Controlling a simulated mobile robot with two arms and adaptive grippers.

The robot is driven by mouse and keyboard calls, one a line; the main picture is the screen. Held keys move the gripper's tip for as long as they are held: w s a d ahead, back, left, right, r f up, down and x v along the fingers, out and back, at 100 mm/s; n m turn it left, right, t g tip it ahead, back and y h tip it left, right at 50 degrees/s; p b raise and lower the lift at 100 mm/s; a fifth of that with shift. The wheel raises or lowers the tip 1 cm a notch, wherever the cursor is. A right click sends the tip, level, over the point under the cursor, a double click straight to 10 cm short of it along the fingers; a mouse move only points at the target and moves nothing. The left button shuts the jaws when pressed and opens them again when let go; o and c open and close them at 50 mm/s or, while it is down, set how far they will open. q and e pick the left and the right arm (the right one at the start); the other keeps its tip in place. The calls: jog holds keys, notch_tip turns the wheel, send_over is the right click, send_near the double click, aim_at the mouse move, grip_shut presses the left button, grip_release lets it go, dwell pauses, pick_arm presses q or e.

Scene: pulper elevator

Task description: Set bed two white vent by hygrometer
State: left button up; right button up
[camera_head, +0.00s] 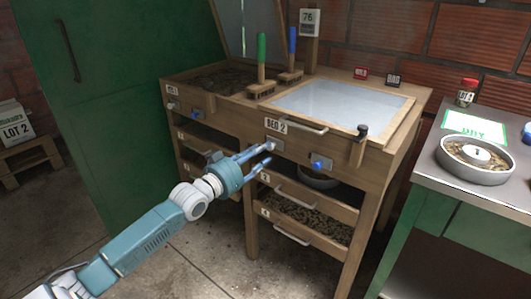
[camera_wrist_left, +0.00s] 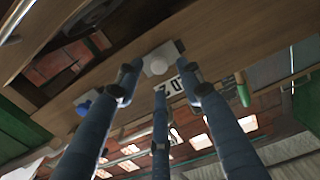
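The bed two white vent (camera_head: 273,145) is a round white knob on a light plate, on the wooden front below the BED 2 label (camera_head: 276,126). It also shows in the left wrist view (camera_wrist_left: 156,66). The hygrometer (camera_head: 310,20) is on a post behind the beds and appears to read 76. My left gripper (camera_head: 266,154) is at the white vent, its fingers spread and pointing toward the knob. In the left wrist view the knob shows between the open fingertips; contact cannot be told. My right gripper is not in view.
A blue knob (camera_head: 319,164) is right of the white vent. A metal bench (camera_head: 476,189) with a round pan is at right.

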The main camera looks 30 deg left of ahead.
pick_arm(q)
jog(key=shift+w+d, duration=0.1)
jog(key=shift+w, duration=1.35)
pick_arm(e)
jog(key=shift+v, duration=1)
pick_arm(q)
grip_shut()
